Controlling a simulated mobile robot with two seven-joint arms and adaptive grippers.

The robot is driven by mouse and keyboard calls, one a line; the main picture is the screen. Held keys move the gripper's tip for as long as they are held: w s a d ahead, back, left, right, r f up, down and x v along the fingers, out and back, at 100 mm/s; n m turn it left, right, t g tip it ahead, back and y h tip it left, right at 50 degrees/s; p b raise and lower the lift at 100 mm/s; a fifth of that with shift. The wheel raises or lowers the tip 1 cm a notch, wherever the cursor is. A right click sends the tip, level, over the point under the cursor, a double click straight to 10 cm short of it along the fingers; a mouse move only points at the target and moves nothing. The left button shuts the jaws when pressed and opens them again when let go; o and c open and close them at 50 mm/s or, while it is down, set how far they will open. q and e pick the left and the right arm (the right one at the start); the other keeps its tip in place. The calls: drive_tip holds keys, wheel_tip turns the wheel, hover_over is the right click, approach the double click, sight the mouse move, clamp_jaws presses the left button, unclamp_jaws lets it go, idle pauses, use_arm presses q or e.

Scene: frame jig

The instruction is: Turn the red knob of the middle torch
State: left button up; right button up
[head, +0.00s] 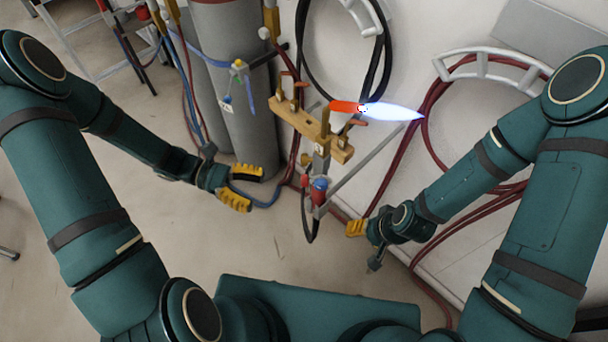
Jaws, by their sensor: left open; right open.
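A torch with a blue-white flame (392,111) at its tip is held on a tan wooden rack (300,122) against the wall. Below the rack hang the torch's lower fittings, with a small red knob (320,184) and blue parts close together; details are too small to separate. Which fitting belongs to the middle torch is hard to tell. My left gripper (250,187), with yellow fingers spread apart, is open and empty to the left of the knob. My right gripper (357,228) is to the knob's lower right, apart from it; its yellow fingers overlap in view, and nothing shows in them.
Grey gas cylinders (238,95) stand behind the rack on the left. Coiled black hose (300,55) and red hose (432,110) hang on the wall at the right. A slanted grey bar (368,155) runs beside the fittings. The floor (235,245) in front is clear.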

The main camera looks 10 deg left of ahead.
sight(304, 180)
use_arm(q)
wheel_tip(304, 180, up, 4)
drive_tip(key=w+a+n+t+h, duration=0.2)
drive_tip(key=d+b, duration=0.2)
drive_tip(key=d, duration=1.1)
drive_tip(key=shift+d, duration=0.15)
drive_tip(key=shift+w, duration=0.1)
clamp_jaws()
